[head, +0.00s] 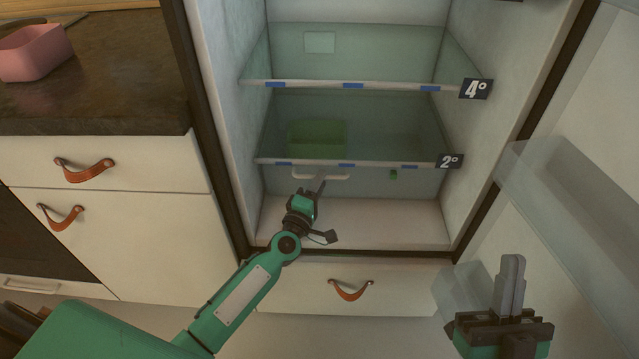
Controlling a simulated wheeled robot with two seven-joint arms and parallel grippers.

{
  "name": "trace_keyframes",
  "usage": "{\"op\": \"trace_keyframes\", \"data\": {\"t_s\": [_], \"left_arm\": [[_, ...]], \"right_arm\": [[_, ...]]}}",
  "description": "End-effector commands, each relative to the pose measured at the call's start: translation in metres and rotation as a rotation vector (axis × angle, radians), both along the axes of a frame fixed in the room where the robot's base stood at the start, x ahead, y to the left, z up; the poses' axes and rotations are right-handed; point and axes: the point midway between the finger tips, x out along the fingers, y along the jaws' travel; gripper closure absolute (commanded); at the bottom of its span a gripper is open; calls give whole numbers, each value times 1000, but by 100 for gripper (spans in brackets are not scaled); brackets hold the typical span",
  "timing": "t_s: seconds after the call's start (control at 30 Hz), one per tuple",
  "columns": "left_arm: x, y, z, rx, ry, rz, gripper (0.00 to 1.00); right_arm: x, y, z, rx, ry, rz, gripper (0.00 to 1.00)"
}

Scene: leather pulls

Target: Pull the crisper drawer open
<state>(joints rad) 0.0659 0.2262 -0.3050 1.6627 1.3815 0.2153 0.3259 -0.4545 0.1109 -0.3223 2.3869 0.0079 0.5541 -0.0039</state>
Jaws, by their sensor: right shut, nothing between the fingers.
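The crisper drawer shows as a pale translucent front below the lower glass shelf of the open fridge, with a white bar handle (328,177) on it. I cannot see any gap that shows it pulled out. My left gripper (321,186) is inside the fridge, its fingertips at or just below the handle. The arm hides much of the fingers, so whether they touch or grip the handle is unclear. My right gripper (511,284) is shut and empty, pointing up in front of the open fridge door, away from the drawer.
A lower glass shelf (345,163) labelled 2° and an upper shelf (350,86) labelled 4° lie above. A green bin (317,138) shows through the glass. The open door (590,160) with clear racks stands right; counter and cabinets with leather pulls (84,170) stand left.

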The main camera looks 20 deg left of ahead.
Motion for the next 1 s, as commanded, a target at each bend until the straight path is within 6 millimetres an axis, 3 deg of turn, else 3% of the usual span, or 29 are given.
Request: {"op": "trace_keyframes", "data": {"t_s": [0.37, 0.5, 0.53, 0.9, 1.0], "left_arm": [[5, 0, 1, 0, 0, 0, 70], [4, 0, 1, 0, 0, 0, 97], [4, -1, 1, 0, 0, 0, 100], [-3, -3, 1, -1, 1, 0, 100], [-14, -6, 1, -1, 3, 0, 100]], "right_arm": [[0, -1, 3, 2, -13, -2, 100], [0, -1, 4, 2, -14, -1, 100], [0, -1, 4, 2, -14, -1, 100], [2, 1, 4, -1, 4, 2, 100], [8, 7, -11, -23, 97, 18, 100]]}}
